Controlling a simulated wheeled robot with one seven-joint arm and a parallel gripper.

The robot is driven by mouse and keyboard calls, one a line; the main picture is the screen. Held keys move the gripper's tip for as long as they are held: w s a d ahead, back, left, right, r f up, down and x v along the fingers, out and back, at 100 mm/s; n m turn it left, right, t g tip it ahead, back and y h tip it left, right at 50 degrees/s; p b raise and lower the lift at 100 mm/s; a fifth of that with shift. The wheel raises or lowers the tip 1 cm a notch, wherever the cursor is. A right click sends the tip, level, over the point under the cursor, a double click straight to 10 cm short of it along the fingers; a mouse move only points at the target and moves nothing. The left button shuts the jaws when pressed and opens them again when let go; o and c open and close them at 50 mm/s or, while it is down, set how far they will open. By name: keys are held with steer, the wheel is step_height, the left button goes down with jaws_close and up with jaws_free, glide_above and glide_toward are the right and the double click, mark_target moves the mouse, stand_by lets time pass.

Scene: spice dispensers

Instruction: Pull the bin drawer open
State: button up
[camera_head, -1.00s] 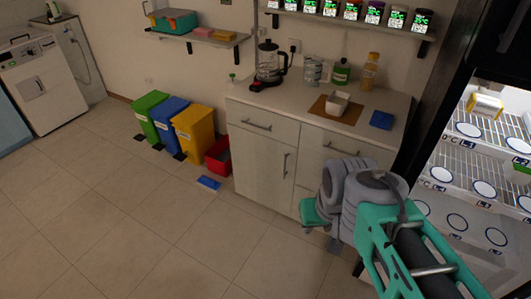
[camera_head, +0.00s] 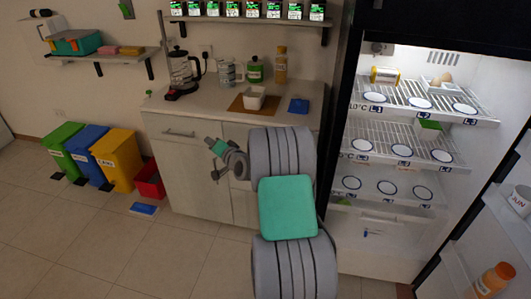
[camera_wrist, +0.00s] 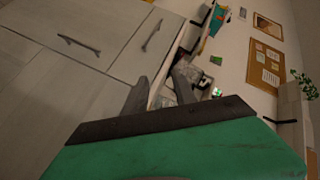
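The pale cabinet (camera_head: 195,175) stands under the counter with its fronts shut; no label shows which front is the bin drawer. An upper drawer's horizontal handle (camera_head: 179,134) is visible in the head view. The wrist view, rotated, shows one dark handle (camera_wrist: 151,35) near the counter edge and a longer door handle (camera_wrist: 78,43) across the lower front. My gripper (camera_head: 212,144) is in front of the cabinet, below counter height. In the wrist view its fingers (camera_wrist: 159,88) are apart with nothing between them, clear of both handles. My arm hides the cabinet's right part.
Green (camera_head: 63,148), blue (camera_head: 86,155) and yellow (camera_head: 115,160) bins and a red box (camera_head: 149,181) stand left of the cabinet. A blue item (camera_head: 143,208) lies on the floor. An open, lit fridge (camera_head: 400,225) is at right. Floor at front left is clear.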

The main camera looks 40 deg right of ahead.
steer(key=s+d+f+m+t+h+b, duration=0.1)
steer(key=s+d+f+m+h, duration=0.4)
steer(key=d, duration=0.5)
steer(key=s+d+f+m+t+h+b, duration=0.15)
steer(key=d+f+m+h, duration=0.35)
steer(key=d, duration=0.6)
steer(key=shift+m+g+y, duration=0.25)
steer(key=shift+m+y, duration=0.25)
steer(key=shift+y, duration=0.2)
steer(key=x, duration=0.2)
steer(key=p+x, duration=0.1)
steer(key=x, duration=0.3)
steer(key=shift+f, duration=0.35)
steer(key=shift+c, duration=0.5)
jaws_close()
